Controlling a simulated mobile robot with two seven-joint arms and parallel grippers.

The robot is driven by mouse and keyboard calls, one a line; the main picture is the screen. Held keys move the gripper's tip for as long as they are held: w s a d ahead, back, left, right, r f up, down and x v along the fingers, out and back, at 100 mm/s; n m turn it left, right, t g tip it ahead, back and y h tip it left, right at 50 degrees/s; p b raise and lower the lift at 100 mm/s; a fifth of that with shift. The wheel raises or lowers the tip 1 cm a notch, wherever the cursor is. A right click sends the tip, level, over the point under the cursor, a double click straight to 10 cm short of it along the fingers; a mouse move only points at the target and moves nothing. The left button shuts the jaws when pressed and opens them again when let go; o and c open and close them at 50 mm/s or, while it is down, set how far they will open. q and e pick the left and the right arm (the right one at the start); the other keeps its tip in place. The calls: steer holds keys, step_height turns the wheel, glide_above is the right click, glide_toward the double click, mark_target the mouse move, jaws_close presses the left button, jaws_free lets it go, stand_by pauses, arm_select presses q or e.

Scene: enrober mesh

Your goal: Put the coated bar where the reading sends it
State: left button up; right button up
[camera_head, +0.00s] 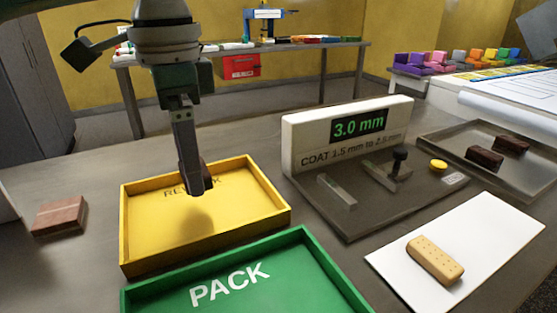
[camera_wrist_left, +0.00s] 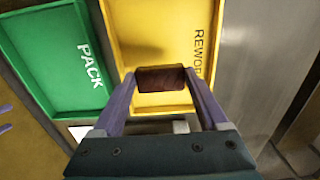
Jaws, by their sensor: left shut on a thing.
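My left gripper (camera_head: 196,188) is above the yellow REWORK tray (camera_head: 130,235). In the left wrist view its fingers (camera_wrist_left: 160,82) are shut on a dark brown coated bar (camera_wrist_left: 160,79), with the yellow tray (camera_wrist_left: 150,30) below. In the head view the bar is mostly hidden by the gripper. The green PACK tray (camera_head: 285,262) lies in front of the yellow one; it also shows in the left wrist view (camera_wrist_left: 40,55). The gauge display (camera_head: 358,125) reads 3.0 mm, above the text "COAT 1.5 mm to 2.5 mm". My right gripper is not in view.
A plain biscuit bar (camera_head: 435,260) lies on a white sheet (camera_head: 490,225) at right. Two dark bars (camera_head: 484,158) lie in a metal tray (camera_head: 440,134). A reddish-brown block (camera_head: 59,216) sits left of the yellow tray. The gauge base (camera_head: 345,225) stands right of it.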

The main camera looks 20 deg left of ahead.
mark_target(199, 213)
arm_select(q)
step_height(199, 213, down, 5)
steer(key=shift+f+b, duration=0.1)
steer(key=shift+b, duration=0.35)
steer(key=shift+f, duration=0.1)
steer(key=o, duration=0.9)
step_height(199, 213, up, 12)
steer(key=shift+r+p, duration=0.15)
steer(key=shift+p, duration=0.9)
